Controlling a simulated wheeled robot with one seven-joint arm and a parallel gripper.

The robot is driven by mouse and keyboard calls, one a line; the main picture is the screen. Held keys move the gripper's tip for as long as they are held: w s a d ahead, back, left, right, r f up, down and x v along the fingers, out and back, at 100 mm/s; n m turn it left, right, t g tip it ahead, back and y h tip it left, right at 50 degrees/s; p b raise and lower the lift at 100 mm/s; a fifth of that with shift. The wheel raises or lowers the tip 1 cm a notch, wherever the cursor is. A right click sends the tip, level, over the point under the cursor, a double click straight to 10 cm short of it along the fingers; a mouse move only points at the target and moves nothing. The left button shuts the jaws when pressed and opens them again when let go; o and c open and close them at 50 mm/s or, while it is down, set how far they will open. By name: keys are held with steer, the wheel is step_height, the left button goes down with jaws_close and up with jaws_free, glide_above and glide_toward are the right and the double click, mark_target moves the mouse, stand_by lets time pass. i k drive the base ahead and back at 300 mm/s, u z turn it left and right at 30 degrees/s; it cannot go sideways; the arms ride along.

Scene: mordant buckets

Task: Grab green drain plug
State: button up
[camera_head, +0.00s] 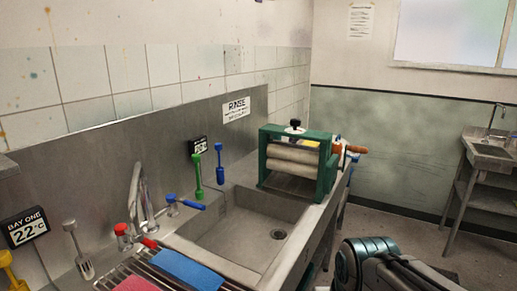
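The green drain plug (197,177) stands upright on the back ledge of the steel sink. It has a round knob on top, a thin shaft and a wider lower end. A similar blue one (220,166) stands just to its right. Part of my own arm shows at the bottom right, well to the right of the green plug and nearer the camera. My gripper's fingers are not in view. Nothing hides the green plug.
The sink basin (235,225) is empty, with a drain (277,235). A green-framed roller wringer (298,160) stands right of the plugs. A tap (140,200), grey plunger-like tool (77,250) and rack with cloths (190,270) are left and in front. Floor is clear at right.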

mark_target(195, 157)
steer(key=u, duration=1)
steer(key=k, duration=0.3)
steer(key=z, duration=1)
steer(key=k, duration=1.05)
steer(key=z, duration=0.85)
steer(key=i, duration=2.55)
steer(key=u, duration=1.25)
steer(key=i, duration=0.8)
steer(key=u, duration=1)
